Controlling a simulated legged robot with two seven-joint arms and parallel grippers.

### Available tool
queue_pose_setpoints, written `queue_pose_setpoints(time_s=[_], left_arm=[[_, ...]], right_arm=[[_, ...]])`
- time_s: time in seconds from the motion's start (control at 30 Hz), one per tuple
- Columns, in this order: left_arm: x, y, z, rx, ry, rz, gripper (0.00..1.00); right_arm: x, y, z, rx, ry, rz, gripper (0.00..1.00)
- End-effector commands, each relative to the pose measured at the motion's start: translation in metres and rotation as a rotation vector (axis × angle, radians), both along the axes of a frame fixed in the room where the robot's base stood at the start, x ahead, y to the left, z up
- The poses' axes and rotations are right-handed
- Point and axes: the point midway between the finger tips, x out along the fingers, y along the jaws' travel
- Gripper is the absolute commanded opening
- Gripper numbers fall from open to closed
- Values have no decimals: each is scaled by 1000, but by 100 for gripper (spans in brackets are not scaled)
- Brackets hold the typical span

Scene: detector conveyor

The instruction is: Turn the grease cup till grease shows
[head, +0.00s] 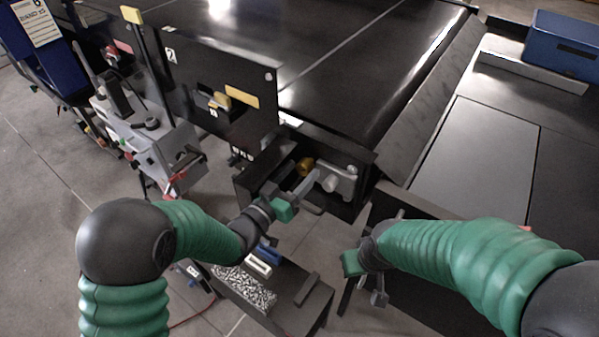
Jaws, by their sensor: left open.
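A small brass-coloured round part (305,166), which looks like the grease cup, sits inside the open black housing (357,206) at the conveyor's near corner. A grey metal bearing block (340,181) is just right of it. My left gripper (308,196) is open at the mouth of this housing, just below and in front of the brass part. It appears apart from it, with nothing visible between the fingers. My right gripper (372,284) hangs low, right of the small bench; its fingers are too dark to read. I cannot make out any grease.
The black conveyor belt (330,50) runs behind the housing. A small dark bench (291,318) below holds a speckled block, blue and white pieces and a dark bar. A grey control box (150,140) stands left. A blue case (562,45) lies back right.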

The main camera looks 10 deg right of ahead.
Motion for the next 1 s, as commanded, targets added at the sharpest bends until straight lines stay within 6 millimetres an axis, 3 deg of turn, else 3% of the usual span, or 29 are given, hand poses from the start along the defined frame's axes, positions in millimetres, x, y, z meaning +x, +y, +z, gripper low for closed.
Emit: queue_pose_setpoints(time_s=[0.07,0.5,1.0], left_arm=[[1,1,-1,2,0,3,56],[0,-2,-1,5,1,2,0],[0,-2,-3,47,-45,4,0]], right_arm=[[0,0,0,0,0,1,0],[0,0,0,0,0,0,0],[0,0,-11,0,0,0,0]])
